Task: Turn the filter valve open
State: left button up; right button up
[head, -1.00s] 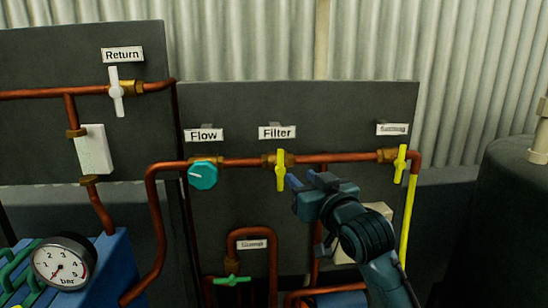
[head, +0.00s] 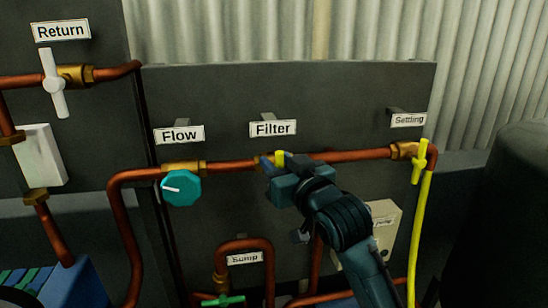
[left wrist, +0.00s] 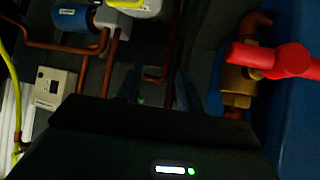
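The yellow filter valve handle (head: 281,157) sits on the copper pipe just below the Filter label (head: 273,129) in the head view. Only its top end shows; the rest is hidden behind my gripper. My right gripper (head: 272,168) is at the handle, its fingers over or around it. I cannot tell whether the fingers are closed on it. My left gripper is not in the head view. The left wrist view shows the dark wrist body, and its dim fingers (left wrist: 152,92) point toward the pipes; their opening is unclear.
The teal Flow knob (head: 181,188) is left of the filter valve, and the yellow Settling valve (head: 419,162) is to its right. A white Return valve (head: 53,83) is at upper left. A red valve handle (left wrist: 272,60) is close on the right in the left wrist view.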

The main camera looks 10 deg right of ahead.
jog(key=shift+c, duration=0.3)
grip_shut()
jog(key=shift+r+n, duration=0.1)
jog(key=shift+n, duration=0.2)
jog(key=n, duration=0.2)
jog(key=shift+a+n+g, duration=0.4)
jog(key=shift+a+f+n+g+h, duration=0.3)
jog(key=shift+f+n+h, duration=0.35)
jog(key=shift+n, duration=1.3)
jog(key=shift+a+f+n+g+h, duration=0.35)
jog(key=shift+n+h, duration=0.55)
jog(key=shift+n, duration=1)
jog(key=shift+a+f+n+g+h, duration=0.15)
jog(key=shift+a+f+n+h, duration=0.45)
jog(key=shift+n, duration=1.35)
jog(key=shift+d+r+h, duration=0.1)
jog(key=shift+d+h, duration=0.1)
jog(key=shift+h, duration=0.05)
